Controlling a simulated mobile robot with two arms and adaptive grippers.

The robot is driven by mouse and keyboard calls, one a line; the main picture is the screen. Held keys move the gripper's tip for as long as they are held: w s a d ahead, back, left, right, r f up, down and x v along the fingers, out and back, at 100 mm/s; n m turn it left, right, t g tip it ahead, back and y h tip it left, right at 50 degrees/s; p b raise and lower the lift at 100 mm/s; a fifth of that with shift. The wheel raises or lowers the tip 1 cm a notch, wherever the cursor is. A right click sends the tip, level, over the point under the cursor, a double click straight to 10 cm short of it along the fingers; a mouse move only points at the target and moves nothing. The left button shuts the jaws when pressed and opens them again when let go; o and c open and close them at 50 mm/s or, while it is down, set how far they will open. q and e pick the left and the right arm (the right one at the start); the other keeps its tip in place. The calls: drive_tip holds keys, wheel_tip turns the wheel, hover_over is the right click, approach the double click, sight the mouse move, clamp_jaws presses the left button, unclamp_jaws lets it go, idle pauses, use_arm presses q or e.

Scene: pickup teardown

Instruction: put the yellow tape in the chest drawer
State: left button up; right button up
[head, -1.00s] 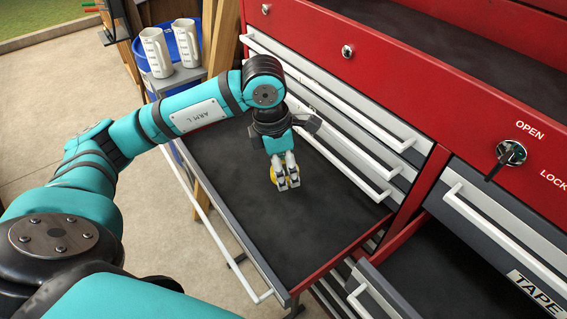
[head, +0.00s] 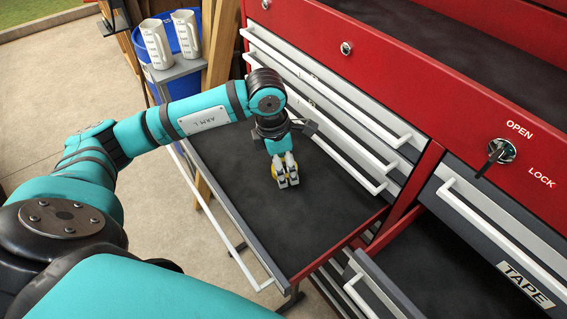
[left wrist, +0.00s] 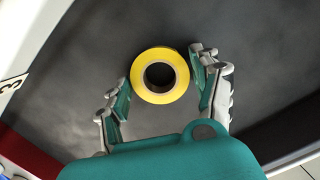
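The yellow tape (left wrist: 136,72) is a flat ring lying over the dark floor of the open drawer (head: 330,212). It shows in the left wrist view between my left gripper's fingers (left wrist: 160,72), with narrow gaps at its sides. In the head view only a bit of yellow tape (head: 275,167) shows behind the fingers. My left gripper (head: 284,178) points down inside the drawer, open around the tape. Whether the tape rests fully on the drawer floor is hard to tell. My right gripper is not in view.
The red tool chest (head: 395,75) has shut drawers behind the open one. A second open drawer labelled TAPE (head: 524,284) is at lower right. A key lock (head: 498,152) is on the chest front. Two white jugs (head: 157,48) stand on a stand by a blue bin (head: 161,26).

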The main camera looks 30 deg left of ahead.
use_arm(q)
drive_tip(key=shift+o, duration=0.9)
drive_tip(key=shift+r, duration=0.1)
drive_tip(key=shift+r, duration=0.45)
wheel_tip(320, 180, up, 11)
drive_tip(key=s+a+b, duration=0.1)
drive_tip(key=b, duration=0.2)
drive_tip(key=shift+s+a, duration=0.15)
